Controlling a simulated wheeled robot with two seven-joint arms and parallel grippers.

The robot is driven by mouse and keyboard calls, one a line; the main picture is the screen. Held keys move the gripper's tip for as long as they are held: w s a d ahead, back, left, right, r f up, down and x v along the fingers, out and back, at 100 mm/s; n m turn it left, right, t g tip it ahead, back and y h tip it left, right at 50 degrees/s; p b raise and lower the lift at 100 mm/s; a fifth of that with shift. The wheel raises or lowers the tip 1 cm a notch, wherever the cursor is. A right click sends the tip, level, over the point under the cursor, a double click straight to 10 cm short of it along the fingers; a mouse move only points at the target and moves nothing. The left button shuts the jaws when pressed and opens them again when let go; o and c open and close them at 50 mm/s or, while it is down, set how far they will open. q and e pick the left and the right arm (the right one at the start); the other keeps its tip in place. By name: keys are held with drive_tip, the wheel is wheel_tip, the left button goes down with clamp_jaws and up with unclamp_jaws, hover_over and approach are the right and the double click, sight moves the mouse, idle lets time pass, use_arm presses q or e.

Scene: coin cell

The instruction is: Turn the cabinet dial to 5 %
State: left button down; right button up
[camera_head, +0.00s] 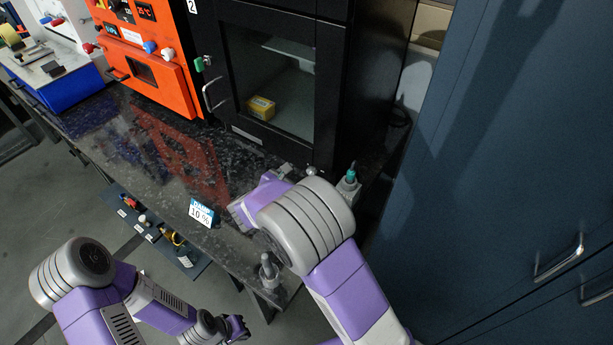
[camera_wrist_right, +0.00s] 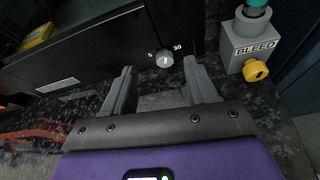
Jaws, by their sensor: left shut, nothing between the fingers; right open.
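The black cabinet (camera_head: 345,90) stands at the back of the bench with a glass door. Its small silver dial (camera_wrist_right: 165,60) is on the lower front, between the printed marks 5 and 30, and shows in the head view (camera_head: 311,171) as a small knob. Where its pointer stands is too small to tell. My right gripper (camera_wrist_right: 159,66) is open, its two fingers spread either side of the dial in the wrist view, with the dial beyond the tips. I cannot tell any contact. My left gripper (camera_head: 238,327) is shut and empty, low in front of the bench.
A grey BLEED box (camera_wrist_right: 250,45) with a yellow knob (camera_wrist_right: 255,70) stands right of the dial. A card reading 10 % (camera_head: 202,213) is at the bench's front edge. An orange unit (camera_head: 150,70) stands left. A blue cabinet (camera_head: 520,130) closes off the right.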

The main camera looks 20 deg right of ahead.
sight(310, 172)
wheel_tip(310, 172, down, 3)
drive_tip(key=shift+f+b, duration=0.1)
drive_tip(key=shift+b, duration=1)
drive_tip(key=b+x, duration=0.2)
drive_tip(key=x, duration=0.4)
drive_tip(key=shift+w+d+f, duration=0.15)
drive_tip(key=shift+w+f, duration=0.05)
drive_tip(key=shift+w+d+f, duration=0.1)
drive_tip(key=shift+w+d, duration=0.25)
drive_tip(key=shift+d, duration=0.05)
